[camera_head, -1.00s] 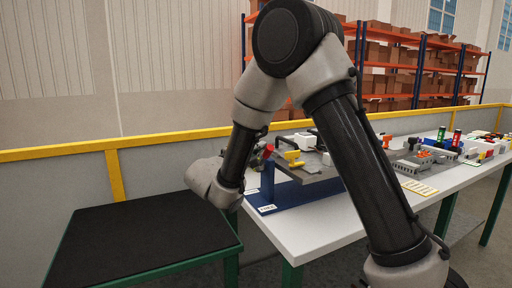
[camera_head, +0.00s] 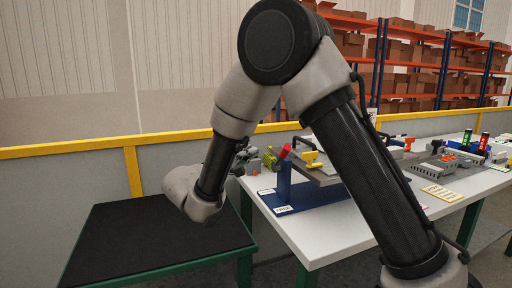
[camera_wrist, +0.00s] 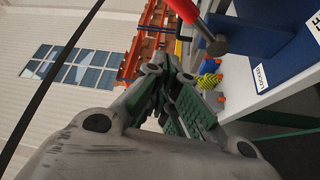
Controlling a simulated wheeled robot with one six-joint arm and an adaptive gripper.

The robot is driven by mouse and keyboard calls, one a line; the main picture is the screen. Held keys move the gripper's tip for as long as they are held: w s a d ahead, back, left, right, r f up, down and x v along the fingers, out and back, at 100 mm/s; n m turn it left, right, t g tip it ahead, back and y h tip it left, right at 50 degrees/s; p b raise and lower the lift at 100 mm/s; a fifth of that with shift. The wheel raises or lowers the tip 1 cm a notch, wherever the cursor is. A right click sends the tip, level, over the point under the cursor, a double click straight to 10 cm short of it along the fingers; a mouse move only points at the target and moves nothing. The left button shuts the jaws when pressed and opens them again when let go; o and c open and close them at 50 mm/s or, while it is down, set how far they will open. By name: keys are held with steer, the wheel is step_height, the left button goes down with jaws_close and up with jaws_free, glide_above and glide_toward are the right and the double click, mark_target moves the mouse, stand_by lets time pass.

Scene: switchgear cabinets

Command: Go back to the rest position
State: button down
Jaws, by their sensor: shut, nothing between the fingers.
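My gripper (camera_wrist: 168,76) shows in the wrist view with its fingers together and nothing between them. In the head view my arm is folded, with the elbow high and the wrist low at the left. The gripper there is mostly hidden behind the wrist, near the left end of the white table (camera_head: 300,238). A blue stand (camera_head: 318,194) with a red-tipped lever (camera_head: 285,152) stands on that table end. In the wrist view the red lever (camera_wrist: 186,10) is above and right of the fingers, apart from them, beside a blue part (camera_wrist: 262,38) labelled LOCKED.
A black-topped table (camera_head: 150,235) with a green frame is bare at the lower left. A yellow-topped low wall (camera_head: 80,150) runs behind both tables. Parts and fixtures (camera_head: 440,160) cover the white table's far right. Shelves of boxes (camera_head: 400,80) stand behind.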

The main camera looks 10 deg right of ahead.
steer(key=shift+s+a, duration=0.1)
steer(key=shift+a, duration=0.05)
steer(key=s+d+f+n+g+y, duration=0.35)
steer(key=s+d+f+g, duration=0.65)
steer(key=s+d, duration=0.35)
steer(key=s+d+r+m+y, duration=0.4)
steer(key=s+d+y, duration=0.1)
steer(key=s, duration=0.4)
steer(key=s+d+r+m+t+y, duration=0.1)
steer(key=s+d+r+m+y, duration=0.3)
steer(key=s, duration=0.5)
steer(key=shift+s+d+r+m+t+y, duration=0.2)
steer(key=shift+d+r+m+t+y, duration=0.15)
steer(key=shift+d+m+y, duration=0.55)
